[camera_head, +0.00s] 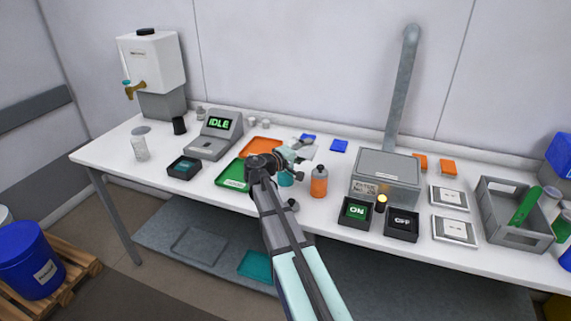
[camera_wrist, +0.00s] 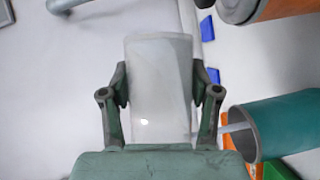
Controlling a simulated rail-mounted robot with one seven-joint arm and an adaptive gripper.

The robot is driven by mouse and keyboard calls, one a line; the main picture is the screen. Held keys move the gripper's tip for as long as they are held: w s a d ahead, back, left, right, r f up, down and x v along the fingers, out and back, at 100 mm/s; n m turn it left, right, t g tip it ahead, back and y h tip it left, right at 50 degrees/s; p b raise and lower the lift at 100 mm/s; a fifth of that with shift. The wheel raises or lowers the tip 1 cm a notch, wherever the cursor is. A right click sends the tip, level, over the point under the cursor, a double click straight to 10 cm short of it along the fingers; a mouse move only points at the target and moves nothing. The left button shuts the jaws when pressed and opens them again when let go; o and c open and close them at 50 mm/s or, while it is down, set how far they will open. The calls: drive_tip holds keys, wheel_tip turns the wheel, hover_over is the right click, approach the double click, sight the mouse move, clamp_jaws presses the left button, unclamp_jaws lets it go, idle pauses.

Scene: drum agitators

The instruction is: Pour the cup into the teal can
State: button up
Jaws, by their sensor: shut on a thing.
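A pale, whitish cup (camera_wrist: 160,85) stands between the two fingers of my gripper (camera_wrist: 160,92) in the wrist view. The fingers are shut on its sides. What is in the cup cannot be made out. The teal can (camera_wrist: 285,125) is at the right of the wrist view, beside the gripper and apart from the cup, with its round opening and a pale rod-like piece at its mouth showing. In the head view the teal can (camera_head: 286,180) stands on the bench, partly hidden by my arm, and my gripper (camera_head: 300,154) is just above and behind it.
An orange can (camera_head: 319,183) stands close to the right of the teal can. A green tray (camera_head: 231,178) and an orange tray (camera_head: 261,144) lie to the left. A grey box (camera_head: 386,170) with ON and OFF (camera_head: 402,224) pads is further right.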

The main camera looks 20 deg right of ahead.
drive_tip(key=shift+w+a+f+n+h+b, duration=0.2)
drive_tip(key=shift+f+n+h+b, duration=0.25)
drive_tip(key=shift+n+b, duration=0.55)
idle(1.2)
drive_tip(key=r+m+p, duration=0.1)
drive_tip(key=s+d+m+y+p, duration=0.1)
drive_tip(key=p, duration=0.1)
drive_tip(key=r+m+y+p, duration=0.1)
drive_tip(key=shift+s+d+r+p, duration=0.15)
drive_tip(key=shift+s+r+p, duration=0.15)
drive_tip(key=shift+p, duration=0.1)
drive_tip(key=shift+w+f+m+b, duration=0.1)
drive_tip(key=shift+f+m+b, duration=0.45)
drive_tip(key=shift+b, duration=0.65)
drive_tip(key=shift+w, duration=0.15)
drive_tip(key=shift+r+y, duration=0.1)
drive_tip(key=shift+y, duration=0.15)
